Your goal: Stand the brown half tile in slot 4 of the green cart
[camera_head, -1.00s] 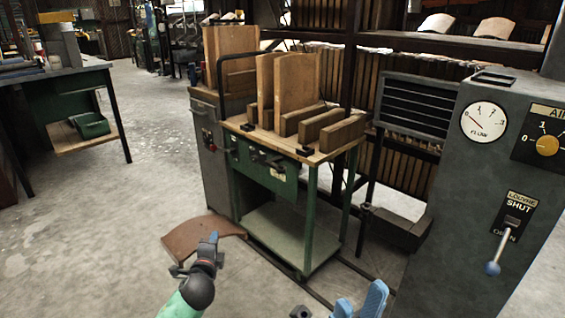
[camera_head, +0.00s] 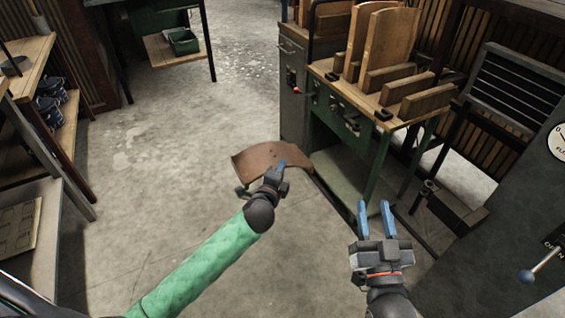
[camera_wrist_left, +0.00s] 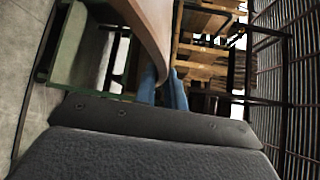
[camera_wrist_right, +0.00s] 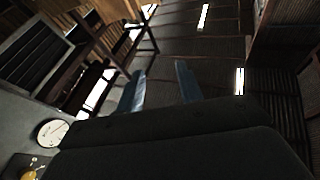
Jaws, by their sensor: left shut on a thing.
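The brown half tile (camera_head: 272,160) is a curved piece held by my left gripper (camera_head: 281,166), in front of and left of the green cart (camera_head: 338,158) in the head view. My left gripper is shut on it; the tile also shows between the blue fingers in the left wrist view (camera_wrist_left: 150,32). The cart's wooden top (camera_head: 335,73) carries upright wooden boards and low blocks with gaps between them. I cannot read slot numbers. My right gripper (camera_head: 376,206) is open and empty in front of the cart; its spread fingers show in the right wrist view (camera_wrist_right: 160,88).
Wooden shelves (camera_head: 50,110) stand at the left, and a green bench (camera_head: 160,20) is at the back left. The concrete floor between them is clear.

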